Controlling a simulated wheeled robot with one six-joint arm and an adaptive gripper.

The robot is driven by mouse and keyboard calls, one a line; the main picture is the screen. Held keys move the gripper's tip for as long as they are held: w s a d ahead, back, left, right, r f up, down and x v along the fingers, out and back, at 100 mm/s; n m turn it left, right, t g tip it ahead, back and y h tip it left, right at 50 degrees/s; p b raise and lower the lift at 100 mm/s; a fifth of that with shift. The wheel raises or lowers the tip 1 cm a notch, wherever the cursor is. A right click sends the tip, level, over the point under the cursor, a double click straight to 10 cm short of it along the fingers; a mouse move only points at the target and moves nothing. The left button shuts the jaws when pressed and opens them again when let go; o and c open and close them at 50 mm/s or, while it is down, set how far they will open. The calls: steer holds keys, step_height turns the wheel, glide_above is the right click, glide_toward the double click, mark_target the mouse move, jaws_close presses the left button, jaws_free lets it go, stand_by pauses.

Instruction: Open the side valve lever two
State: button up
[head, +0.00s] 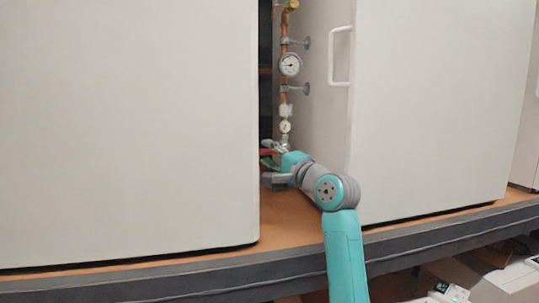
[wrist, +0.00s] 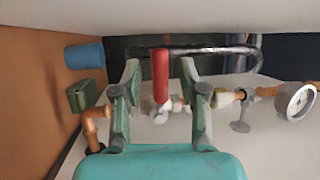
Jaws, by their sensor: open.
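A red valve lever (wrist: 160,76) shows in the wrist view on a side valve (wrist: 162,112) set in a copper pipe. In the head view the red lever (head: 268,153) shows in the gap between the two white cabinets. My gripper (wrist: 165,72) is open, with one finger on each side of the lever. I see gaps between the lever and both fingers. In the head view my gripper (head: 268,165) reaches into the gap at the foot of the copper pipe. Which number this lever has cannot be told.
White cabinets stand left (head: 130,130) and right (head: 430,110) of the narrow gap. A pressure gauge (head: 290,65) sits on the copper pipe above. A blue cylinder (wrist: 84,55) and a green box-like part (wrist: 84,95) are left of my fingers. A dark hose (wrist: 215,52) runs behind.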

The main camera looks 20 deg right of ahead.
steer(key=shift+w+a, duration=0.1)
steer(key=shift+w, duration=0.05)
jaws_close()
steer(key=shift+f+n+g, duration=0.35)
steer(key=shift+f+n, duration=0.05)
steer(key=shift+n, duration=0.4)
steer(key=shift+f+n+g, duration=0.35)
steer(key=shift+f+n, duration=0.05)
steer(key=shift+n, duration=0.4)
jaws_free()
